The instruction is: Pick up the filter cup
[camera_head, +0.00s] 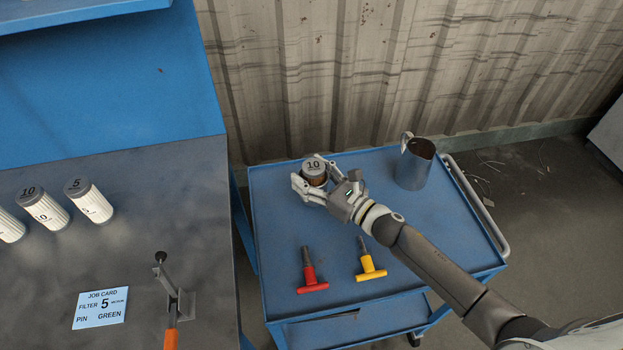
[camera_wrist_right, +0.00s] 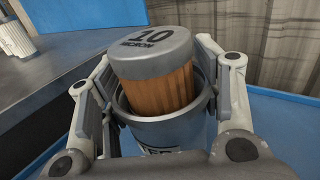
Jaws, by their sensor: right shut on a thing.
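The filter cup (camera_wrist_right: 165,130) is a grey round cup. A brown pleated filter with a grey cap marked "10 MICRON" (camera_wrist_right: 152,70) stands up out of it, slightly tilted. In the head view the capped filter (camera_head: 313,167) shows at the back left of the blue cart. My right gripper (camera_head: 312,184) reaches in from the right and is shut on the cup, one finger on each side, as the right wrist view also shows. The cup's base is hidden, so I cannot tell whether it touches the cart. My left gripper is not in view.
On the blue cart (camera_head: 285,241) are a metal jug (camera_head: 414,165), a red-handled pin (camera_head: 310,275) and a yellow-handled pin (camera_head: 368,264). The grey bench at left holds several white filters (camera_head: 92,203), a job card (camera_head: 101,307) reading filter 5, pin green, and an orange-handled clamp (camera_head: 172,315).

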